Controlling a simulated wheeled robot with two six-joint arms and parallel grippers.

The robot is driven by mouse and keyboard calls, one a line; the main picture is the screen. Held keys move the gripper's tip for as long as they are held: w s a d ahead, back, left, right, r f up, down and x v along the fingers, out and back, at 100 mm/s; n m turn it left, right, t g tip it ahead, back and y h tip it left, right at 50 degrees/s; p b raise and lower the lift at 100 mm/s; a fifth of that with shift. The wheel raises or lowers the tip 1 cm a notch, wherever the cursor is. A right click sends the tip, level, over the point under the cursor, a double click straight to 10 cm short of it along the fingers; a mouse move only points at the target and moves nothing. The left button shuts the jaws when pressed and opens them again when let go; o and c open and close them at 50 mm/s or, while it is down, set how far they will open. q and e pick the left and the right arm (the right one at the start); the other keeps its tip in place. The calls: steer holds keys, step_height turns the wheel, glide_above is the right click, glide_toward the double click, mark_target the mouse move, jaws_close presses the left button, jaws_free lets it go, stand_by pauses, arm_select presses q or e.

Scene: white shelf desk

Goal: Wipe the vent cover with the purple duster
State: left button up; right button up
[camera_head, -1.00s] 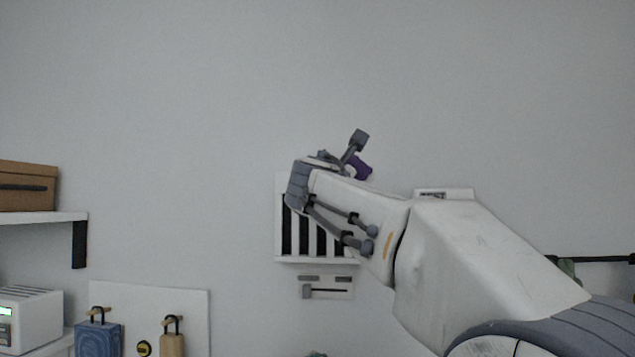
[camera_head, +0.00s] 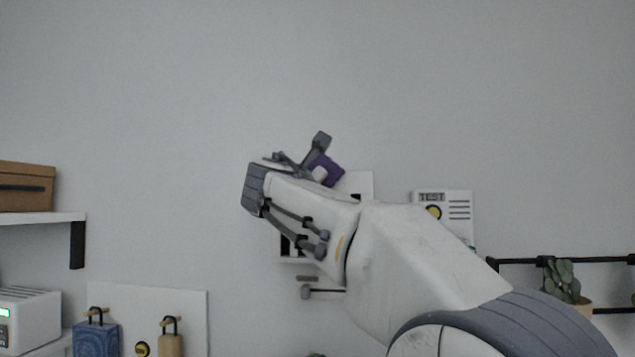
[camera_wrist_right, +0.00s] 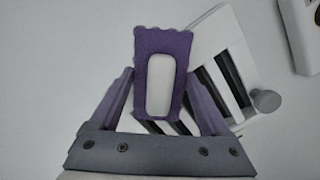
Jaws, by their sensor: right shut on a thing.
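The vent cover (camera_head: 287,247) is a white panel with dark slats on the wall, mostly hidden behind my right arm in the head view. In the right wrist view the vent cover (camera_wrist_right: 222,32) shows behind and to the right of the duster. The purple duster (camera_head: 327,170) is in my right gripper (camera_head: 300,160). In the right wrist view the duster (camera_wrist_right: 183,50), purple with a white middle, sits between the fingers of my gripper (camera_wrist_right: 162,105), which is shut on it. Whether the duster touches the vent cover cannot be told. My left gripper is not in view.
A slider panel (camera_head: 326,293) is on the wall below the vent cover. A white test panel (camera_head: 458,205) is to its right. A plant (camera_head: 562,280) stands by a black rail at right. A shelf with a brown box (camera_head: 25,187) is at left.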

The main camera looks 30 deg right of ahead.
steer(key=w+a+p, duration=0.1)
steer(key=w+a, duration=0.3)
steer(key=a, duration=0.1)
steer(key=shift+a+p, duration=0.3)
steer(key=shift+a, duration=0.1)
steer(key=shift+s, duration=0.1)
stand_by(0.3)
steer(key=shift+s+d+r+b+v, duration=0.1)
steer(key=shift+b+v, duration=0.25)
steer(key=shift+v, duration=0.6)
steer(key=shift+s+d+r+b+v, duration=0.1)
steer(key=shift+b+v, duration=0.3)
steer(key=shift+v, duration=0.6)
steer(key=shift+s+r+b+v, duration=0.15)
steer(key=shift+b+v, duration=0.2)
steer(key=shift+v, duration=0.6)
steer(key=shift+w, duration=0.1)
steer(key=shift+b+v, duration=0.45)
steer(key=shift+v, duration=1.05)
steer(key=shift+d+r, duration=0.1)
steer(key=shift+r, duration=0.05)
